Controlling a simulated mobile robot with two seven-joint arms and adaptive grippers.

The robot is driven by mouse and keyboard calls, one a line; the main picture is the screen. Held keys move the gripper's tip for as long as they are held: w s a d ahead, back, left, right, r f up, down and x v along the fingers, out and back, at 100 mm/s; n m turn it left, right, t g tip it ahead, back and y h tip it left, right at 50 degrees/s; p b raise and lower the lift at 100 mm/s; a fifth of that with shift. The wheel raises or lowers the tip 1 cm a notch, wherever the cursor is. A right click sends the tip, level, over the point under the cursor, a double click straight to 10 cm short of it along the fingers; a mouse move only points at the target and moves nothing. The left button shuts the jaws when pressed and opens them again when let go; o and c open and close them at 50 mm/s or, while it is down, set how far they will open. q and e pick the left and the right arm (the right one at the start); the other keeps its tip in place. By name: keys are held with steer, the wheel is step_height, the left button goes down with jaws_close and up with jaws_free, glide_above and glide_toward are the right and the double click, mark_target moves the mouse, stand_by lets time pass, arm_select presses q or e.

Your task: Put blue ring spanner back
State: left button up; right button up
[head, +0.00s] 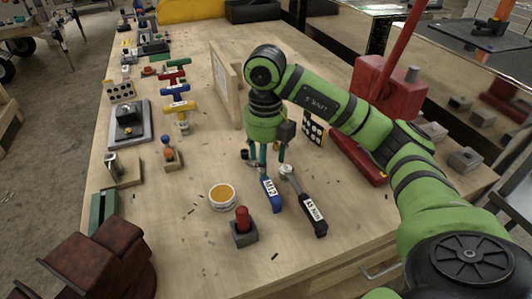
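The blue ring spanner (270,194) lies on the wooden bench (190,245), with a white label on its handle. Its far end is partly hidden near my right gripper's fingers. My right gripper (272,165) points down just beyond the handle, its two teal fingers apart with a gap between them. I cannot tell whether a finger touches the spanner. A black-handled ratchet (314,215) with a white label lies just right of the spanner. My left gripper is not in view.
A tin of orange contents (222,196) and a grey block with a red peg (243,228) stand left of the spanner. A wooden upright panel (226,85) stands behind the gripper. A red tool stand (385,90) is at right. Coloured T-shaped pieces (177,92) stand at left.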

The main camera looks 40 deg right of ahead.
step_height(320, 180, up, 2)
steer(key=shift+r, duration=0.1)
stand_by(0.6)
